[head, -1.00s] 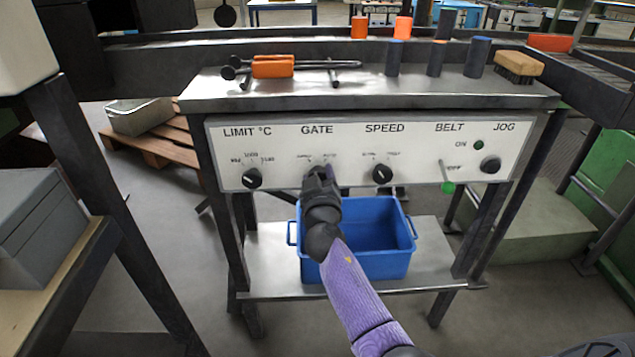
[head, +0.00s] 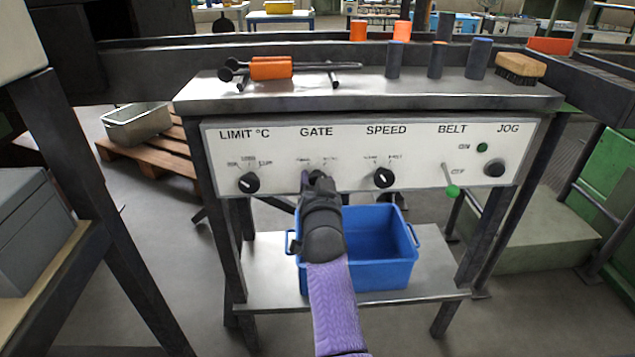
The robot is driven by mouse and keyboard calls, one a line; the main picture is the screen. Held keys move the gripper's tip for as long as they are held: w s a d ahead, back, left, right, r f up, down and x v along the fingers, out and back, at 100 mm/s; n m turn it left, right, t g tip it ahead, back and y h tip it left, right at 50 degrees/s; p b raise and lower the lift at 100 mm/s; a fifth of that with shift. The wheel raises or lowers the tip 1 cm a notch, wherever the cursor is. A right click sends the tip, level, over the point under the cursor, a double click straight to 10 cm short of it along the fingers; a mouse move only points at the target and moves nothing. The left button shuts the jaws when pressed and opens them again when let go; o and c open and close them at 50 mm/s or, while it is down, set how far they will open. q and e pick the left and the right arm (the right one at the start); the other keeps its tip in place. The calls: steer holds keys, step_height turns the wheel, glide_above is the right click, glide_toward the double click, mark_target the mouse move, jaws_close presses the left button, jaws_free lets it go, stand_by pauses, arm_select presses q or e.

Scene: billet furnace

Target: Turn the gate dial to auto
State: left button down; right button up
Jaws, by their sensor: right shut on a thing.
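The gate dial (head: 317,174) sits under the word GATE on the white control panel (head: 345,138). My right gripper (head: 316,182) comes up from below and is shut on the dial, which it mostly hides. Only a dark top part shows, so I cannot tell where the pointer stands. The small position labels above the dial are too blurred to read with certainty. My left gripper is not in the head view.
The limit dial (head: 249,183) and speed dial (head: 383,178) flank the gate dial. The belt lever (head: 451,188) with a green knob and the jog button (head: 494,168) are further right. A blue crate (head: 400,273) stands on the shelf below. Orange-handled tongs (head: 272,68) lie on top.

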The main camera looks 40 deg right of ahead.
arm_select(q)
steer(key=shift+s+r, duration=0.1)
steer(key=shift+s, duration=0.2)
arm_select(e)
steer(key=shift+m, duration=0.7)
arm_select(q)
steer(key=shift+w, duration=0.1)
arm_select(e)
steer(key=o, duration=1.3)
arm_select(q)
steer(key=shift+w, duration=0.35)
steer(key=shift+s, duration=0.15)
